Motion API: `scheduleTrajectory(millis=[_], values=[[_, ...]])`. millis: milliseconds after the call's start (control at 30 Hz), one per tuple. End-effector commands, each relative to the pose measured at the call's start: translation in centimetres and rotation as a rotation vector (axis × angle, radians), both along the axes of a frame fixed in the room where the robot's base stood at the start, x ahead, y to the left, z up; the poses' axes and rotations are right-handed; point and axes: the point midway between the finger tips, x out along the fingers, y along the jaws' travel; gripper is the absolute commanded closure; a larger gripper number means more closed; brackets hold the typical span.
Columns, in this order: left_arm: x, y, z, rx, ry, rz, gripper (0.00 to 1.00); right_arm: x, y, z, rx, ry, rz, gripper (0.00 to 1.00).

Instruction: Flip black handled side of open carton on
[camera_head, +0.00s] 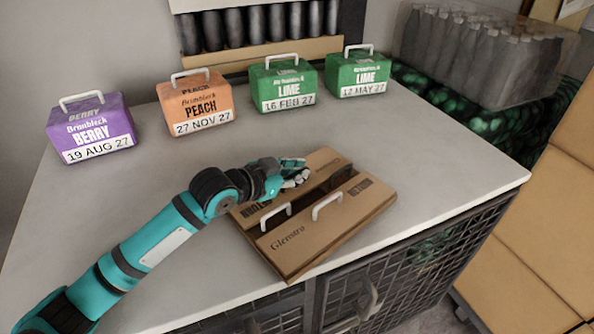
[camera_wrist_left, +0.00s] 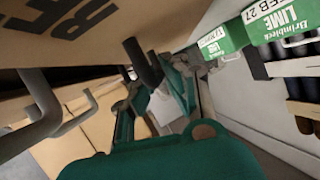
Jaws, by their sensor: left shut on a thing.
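The open brown carton (camera_head: 300,240) lies on the counter in the head view, with a dark gap between its front and rear sides. The front side carries the name "Glenstro" and has pale handles. The carton's rear side (camera_head: 322,160) is partly hidden by my gripper. In the left wrist view, the fingers (camera_wrist_left: 158,95) are beside a dark bar and below printed cardboard (camera_wrist_left: 70,25). My right gripper is not in view.
Behind the carton stand a purple berry box (camera_head: 90,130), an orange peach box (camera_head: 194,103) and two green lime boxes (camera_head: 283,85). The counter (camera_head: 130,200) is clear left of the carton.

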Motion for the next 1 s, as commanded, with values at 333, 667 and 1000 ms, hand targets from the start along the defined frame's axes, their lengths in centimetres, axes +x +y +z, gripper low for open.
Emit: scheduleTrajectory(millis=[333, 667, 1000], values=[[-0.2, 0.0, -0.7, 0.007, 0.012, -0.001, 0.72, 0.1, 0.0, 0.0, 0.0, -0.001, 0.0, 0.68], [-0.2, 0.1, -0.3, 0.004, 0.006, -0.001, 0.68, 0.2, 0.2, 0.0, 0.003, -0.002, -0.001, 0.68], [-3.8, 4.0, 1.7, 0.008, 0.006, 0.0, 0.68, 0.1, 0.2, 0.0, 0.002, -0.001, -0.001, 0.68]])
